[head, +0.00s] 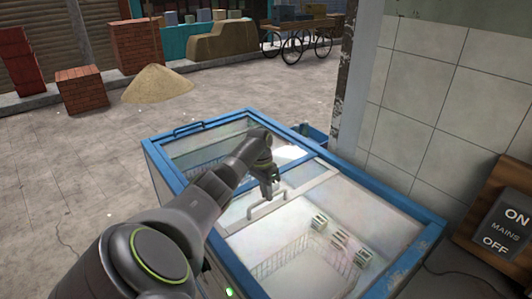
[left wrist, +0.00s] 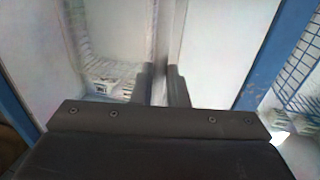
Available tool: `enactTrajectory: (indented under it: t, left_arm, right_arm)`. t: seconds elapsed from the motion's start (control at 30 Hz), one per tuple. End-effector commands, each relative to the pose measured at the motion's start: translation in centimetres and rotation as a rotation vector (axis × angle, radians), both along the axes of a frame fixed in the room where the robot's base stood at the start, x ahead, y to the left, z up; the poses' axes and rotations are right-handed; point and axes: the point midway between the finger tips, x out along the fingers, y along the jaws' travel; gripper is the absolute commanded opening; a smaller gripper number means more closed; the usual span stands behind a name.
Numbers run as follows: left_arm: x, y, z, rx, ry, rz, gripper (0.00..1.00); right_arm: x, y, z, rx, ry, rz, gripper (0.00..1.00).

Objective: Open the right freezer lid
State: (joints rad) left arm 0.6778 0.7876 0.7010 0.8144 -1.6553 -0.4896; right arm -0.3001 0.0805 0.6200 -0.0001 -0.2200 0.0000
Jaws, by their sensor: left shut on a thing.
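A chest freezer (head: 400,208) with a blue rim stands in front of me. Its right freezer lid (head: 312,184) has a pale frame and clear glass, with a light bar handle (head: 262,208) near its left edge. The other lid (head: 205,142) lies at the far left and has a blue handle (head: 188,128). My left gripper (head: 270,194) is at the right lid's handle, shut on it. In the left wrist view, the two dark fingers (left wrist: 164,82) close around a thin, blurred upright bar. My right gripper is not in view.
Several small white cartons (head: 340,237) and a wire basket (head: 290,262) show inside the freezer. A tiled wall (head: 420,90) rises close behind its right side. A mains switch board (head: 505,222) is at the right. Open pavement (head: 75,165) lies at the left.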

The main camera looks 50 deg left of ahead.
Motion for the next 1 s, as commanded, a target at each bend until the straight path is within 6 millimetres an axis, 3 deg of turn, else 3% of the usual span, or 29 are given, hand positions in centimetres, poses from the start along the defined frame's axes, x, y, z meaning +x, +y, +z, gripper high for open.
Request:
enactTrajectory:
  t: [0.13,0.17,0.33,0.73,1.0]
  left_arm:
    - [0.0,0.0,0.0,-0.001,-0.001,-0.001,0.00]
    - [0.0,-0.1,0.0,-0.001,-0.001,-0.001,0.15]
    - [0.0,-0.1,0.0,-0.001,0.000,-0.001,0.35]
    - [0.1,0.2,1.0,0.000,-0.001,-0.002,0.35]
    - [0.2,1.3,6.5,0.002,-0.005,-0.001,0.35]
  right_arm:
    - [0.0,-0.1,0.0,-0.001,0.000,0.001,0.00]
    - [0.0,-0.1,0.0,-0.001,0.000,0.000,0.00]
    - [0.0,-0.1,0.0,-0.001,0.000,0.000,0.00]
    - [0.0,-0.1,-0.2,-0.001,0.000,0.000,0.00]
    - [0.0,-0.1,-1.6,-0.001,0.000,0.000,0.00]
